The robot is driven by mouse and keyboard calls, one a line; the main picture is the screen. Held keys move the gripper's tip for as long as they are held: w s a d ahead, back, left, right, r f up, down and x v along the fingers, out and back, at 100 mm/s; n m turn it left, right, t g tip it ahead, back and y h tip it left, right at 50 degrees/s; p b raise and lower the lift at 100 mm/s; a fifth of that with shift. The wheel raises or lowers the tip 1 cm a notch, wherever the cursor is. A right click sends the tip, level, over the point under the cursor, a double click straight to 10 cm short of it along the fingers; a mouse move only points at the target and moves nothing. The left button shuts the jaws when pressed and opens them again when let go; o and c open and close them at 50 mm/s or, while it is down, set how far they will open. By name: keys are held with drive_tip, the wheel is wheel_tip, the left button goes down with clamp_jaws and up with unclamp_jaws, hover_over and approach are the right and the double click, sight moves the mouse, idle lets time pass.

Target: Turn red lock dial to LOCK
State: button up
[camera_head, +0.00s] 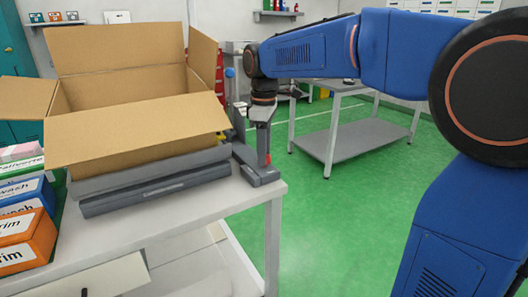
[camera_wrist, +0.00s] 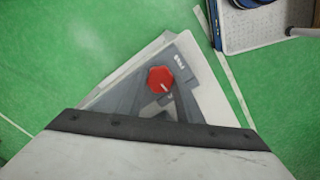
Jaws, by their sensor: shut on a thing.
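The red lock dial (camera_wrist: 160,79) sits on a grey device (camera_wrist: 125,98) at the corner of the table. In the wrist view its pale mark points down and slightly right. A white label, apparently FREE (camera_wrist: 179,60), is up and right of the dial; another marking below it is mostly hidden. My gripper (camera_head: 266,158) points down over the device (camera_head: 262,178) in the head view, its grey fingers shut on the dial. Only a sliver of red (camera_head: 268,158) shows there.
An open cardboard box (camera_head: 140,130) stands on the device, left of my gripper. Coloured cartons (camera_head: 28,225) are at the table's left. The pale table (camera_head: 180,220) ends just right of the device. Green floor and another grey table (camera_head: 355,140) lie beyond.

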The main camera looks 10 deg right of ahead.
idle(0.3)
drive_tip(key=o, duration=1)
drive_tip(key=shift+o, duration=0.2)
drive_tip(key=shift+r, duration=0.1)
wheel_tip(320, 180, up, 17)
drive_tip(key=shift+r, duration=0.15)
